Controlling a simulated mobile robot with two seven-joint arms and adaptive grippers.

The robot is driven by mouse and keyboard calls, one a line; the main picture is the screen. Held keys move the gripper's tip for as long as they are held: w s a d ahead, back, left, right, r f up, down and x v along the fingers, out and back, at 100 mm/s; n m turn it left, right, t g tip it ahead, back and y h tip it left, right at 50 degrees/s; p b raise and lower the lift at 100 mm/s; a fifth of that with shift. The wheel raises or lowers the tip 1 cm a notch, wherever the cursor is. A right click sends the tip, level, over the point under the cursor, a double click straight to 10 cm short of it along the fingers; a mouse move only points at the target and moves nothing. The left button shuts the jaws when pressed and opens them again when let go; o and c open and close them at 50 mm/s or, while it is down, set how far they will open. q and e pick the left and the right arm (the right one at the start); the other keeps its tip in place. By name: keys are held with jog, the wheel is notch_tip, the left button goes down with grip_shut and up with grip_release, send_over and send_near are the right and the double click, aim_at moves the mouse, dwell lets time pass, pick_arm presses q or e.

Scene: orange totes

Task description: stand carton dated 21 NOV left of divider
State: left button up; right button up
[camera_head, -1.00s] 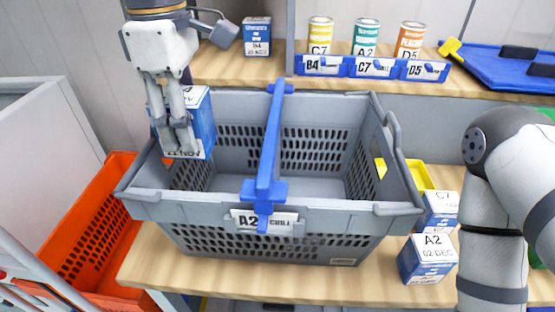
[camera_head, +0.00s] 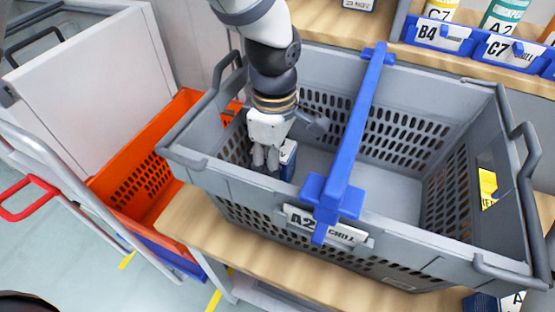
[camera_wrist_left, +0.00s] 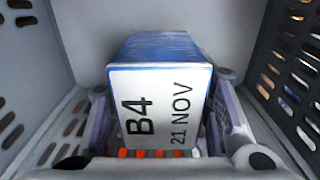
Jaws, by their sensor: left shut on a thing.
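The carton is blue and white, and its white face reads B4 and 21 NOV in the left wrist view (camera_wrist_left: 158,105). In the head view the carton (camera_head: 288,160) is partly hidden by my left gripper (camera_head: 268,158), which is shut on it. Both are inside the grey tote (camera_head: 250,205), left of the blue divider bar (camera_head: 358,120) that crosses it. I cannot tell whether the carton touches the tote floor. My right gripper is out of view.
The tote stands on a wooden bench (camera_head: 195,222). An orange tote (camera_head: 140,170) is to its left. A blue rack (camera_head: 440,36) with cans is on the shelf behind. A blue carton (camera_head: 482,302) shows at the lower right. The tote's right compartment (camera_head: 395,185) looks empty.

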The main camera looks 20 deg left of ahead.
pick_arm(q)
jog(key=shift+f, duration=0.5)
jog(key=shift+r, duration=0.1)
jog(key=o, duration=1.5)
jog(key=shift+w, duration=0.1)
notch_tip(320, 180, up, 12)
jog(key=shift+p, duration=0.8)
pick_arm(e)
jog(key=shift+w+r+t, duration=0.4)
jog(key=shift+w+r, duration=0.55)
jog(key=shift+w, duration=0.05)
